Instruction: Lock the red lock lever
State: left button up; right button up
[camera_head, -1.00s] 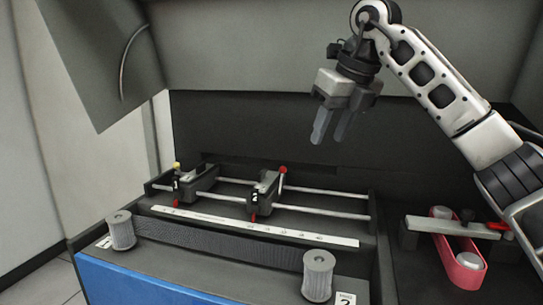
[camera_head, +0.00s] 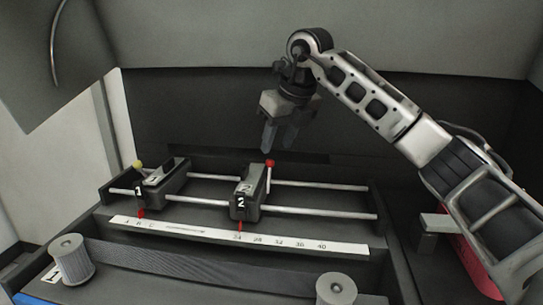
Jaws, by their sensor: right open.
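The red lock lever (camera_head: 270,163) stands upright on the slider block marked 2 (camera_head: 248,196), its red knob at the top. The block rides on two metal rails above a white number scale (camera_head: 238,236). A second block marked 1 (camera_head: 160,182) on the left has a yellow-knobbed lever (camera_head: 138,165). My right gripper (camera_head: 278,136) hangs above and behind the red knob in the picture, fingers pointing down, open and empty. It looks apart from the lever. My left gripper does not show.
A grey ribbed knob (camera_head: 72,259) stands at the front left and another (camera_head: 336,290) at the front right. A red part (camera_head: 462,262) at the right is partly hidden by my right arm. The metal rails (camera_head: 320,212) right of block 2 are clear.

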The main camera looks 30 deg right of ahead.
aim_at(270, 160)
jog(key=x, duration=0.5)
jog(key=shift+w+a+f+p, duration=0.1)
jog(key=shift+w+f+p, duration=0.05)
jog(key=shift+f+p, duration=0.15)
grip_shut()
